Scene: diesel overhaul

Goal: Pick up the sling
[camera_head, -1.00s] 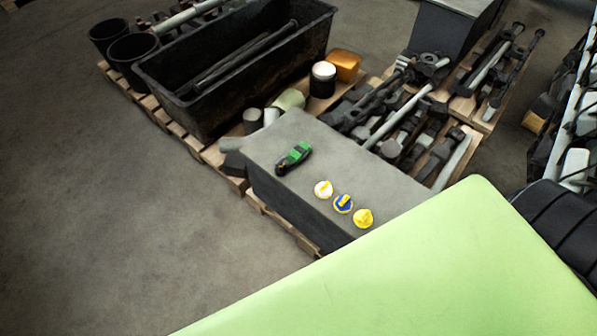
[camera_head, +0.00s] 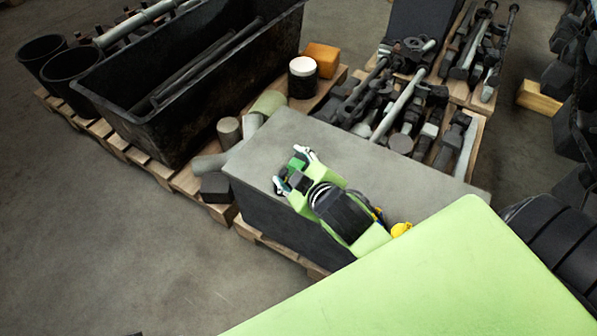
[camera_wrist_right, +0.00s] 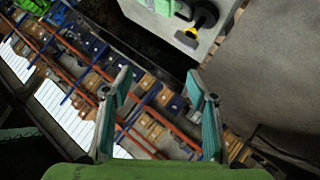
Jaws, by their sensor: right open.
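The sling looks like a small folded green bundle with a dark part and a yellowish end. It lies on the flat grey top of a block (camera_head: 400,170). In the head view my right gripper (camera_head: 291,168) covers most of it, and a bit of green of the sling (camera_head: 297,163) shows between the fingers. In the right wrist view the sling (camera_wrist_right: 165,7) is at the top edge, partly cut off, beyond the fingertips. My right gripper (camera_wrist_right: 159,80) is open with nothing between its fingers there. Whether it touches the sling cannot be told. My left gripper is not in view.
A black trough (camera_head: 130,115) stands behind left on a pallet. Metal parts (camera_head: 405,110) lie at the back right. Floor at left is clear.

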